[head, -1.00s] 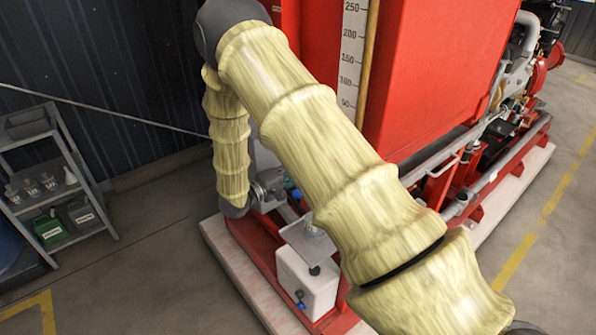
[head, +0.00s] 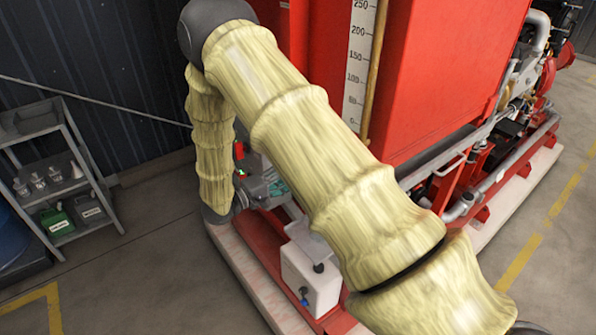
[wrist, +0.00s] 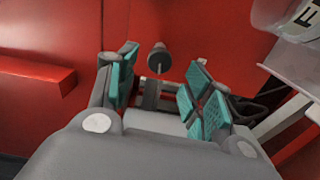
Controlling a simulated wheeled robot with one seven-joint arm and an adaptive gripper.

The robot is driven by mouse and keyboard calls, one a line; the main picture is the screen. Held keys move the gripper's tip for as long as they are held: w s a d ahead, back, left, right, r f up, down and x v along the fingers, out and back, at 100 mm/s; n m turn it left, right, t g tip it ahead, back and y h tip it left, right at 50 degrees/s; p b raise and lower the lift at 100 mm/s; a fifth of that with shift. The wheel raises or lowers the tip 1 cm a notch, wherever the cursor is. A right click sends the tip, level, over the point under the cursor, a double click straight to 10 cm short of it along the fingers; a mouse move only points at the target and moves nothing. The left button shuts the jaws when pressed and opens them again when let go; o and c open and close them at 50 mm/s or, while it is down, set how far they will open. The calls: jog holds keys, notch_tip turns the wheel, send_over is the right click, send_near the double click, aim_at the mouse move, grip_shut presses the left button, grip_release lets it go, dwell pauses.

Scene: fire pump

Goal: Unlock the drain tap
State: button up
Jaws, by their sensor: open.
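In the wrist view, a dark round-ended fitting (wrist: 158,57) on a thin stem stands against a red metal surface; it may be the drain tap, but its lock state cannot be told. My gripper (wrist: 163,68) is open, with teal pads on both sides of the fitting. The fitting appears between or just beyond the fingertips, and I see no clear contact. In the head view, my gripper (head: 276,188) is by the lower left end of the red tank (head: 420,80). My arm hides much of that area, and the fitting cannot be made out there.
A white container (head: 311,278) with a dark cap and blue tap stands below my gripper. A labelled pale container (wrist: 290,18) is at the wrist view's upper right. A shelf rack (head: 62,170) stands at left. The floor between rack and pump base is clear.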

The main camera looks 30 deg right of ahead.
jog(key=shift+s+a, duration=0.2)
jog(key=shift+a, duration=2.5)
jog(key=shift+f, duration=0.1)
